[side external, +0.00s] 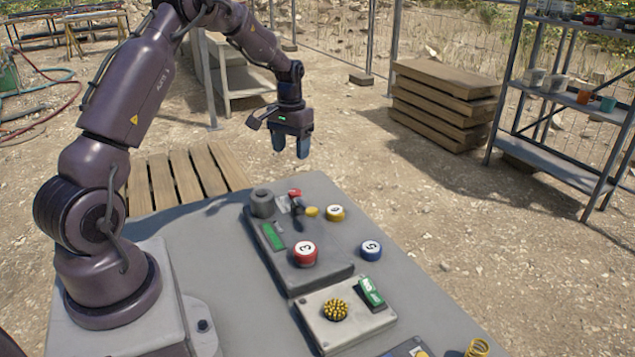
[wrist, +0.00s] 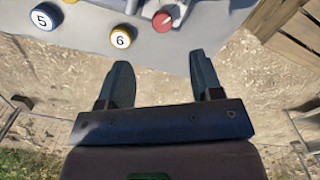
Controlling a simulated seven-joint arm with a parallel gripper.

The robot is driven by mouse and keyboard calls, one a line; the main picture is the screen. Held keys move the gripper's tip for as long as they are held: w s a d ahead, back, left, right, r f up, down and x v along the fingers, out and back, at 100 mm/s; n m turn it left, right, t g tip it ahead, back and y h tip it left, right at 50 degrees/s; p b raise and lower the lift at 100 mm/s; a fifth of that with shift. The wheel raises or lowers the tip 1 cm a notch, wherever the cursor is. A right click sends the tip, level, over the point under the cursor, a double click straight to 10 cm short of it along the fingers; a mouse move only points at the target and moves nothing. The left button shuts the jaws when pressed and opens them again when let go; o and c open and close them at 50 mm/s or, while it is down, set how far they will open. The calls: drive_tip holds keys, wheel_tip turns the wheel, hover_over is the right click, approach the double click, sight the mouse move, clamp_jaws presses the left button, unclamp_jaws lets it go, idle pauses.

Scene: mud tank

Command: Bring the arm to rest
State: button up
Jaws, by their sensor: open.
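My gripper (side external: 291,146) hangs in the air beyond the far edge of the grey table (side external: 215,262), with its fingers pointing down. In the wrist view my gripper (wrist: 160,84) shows two dark fingers spread apart with nothing between them. Dirt ground and the table's edge lie below it. My arm is raised and bent over from its base on the left of the table.
The table carries a dark panel with a red button marked 3 (side external: 304,253), a yellow button (side external: 335,212), a blue button marked 5 (side external: 371,249) and a grey cylinder (side external: 262,202). Stacked boards (side external: 446,100) and a metal shelf (side external: 560,130) stand at right.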

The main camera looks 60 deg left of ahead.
drive_tip(key=s+d+r+m+t, duration=0.2)
drive_tip(key=s+d+r, duration=0.4)
drive_tip(key=d, duration=0.3)
drive_tip(key=s+d+r+m+t, duration=0.2)
drive_tip(key=s+d+r, duration=0.4)
drive_tip(key=d, duration=0.3)
drive_tip(key=s+d+r+m+t, duration=0.2)
drive_tip(key=s+d+r, duration=0.4)
drive_tip(key=d, duration=0.3)
drive_tip(key=shift+s+d, duration=0.2)
drive_tip(key=shift+s, duration=0.1)
drive_tip(key=shift+r, duration=0.1)
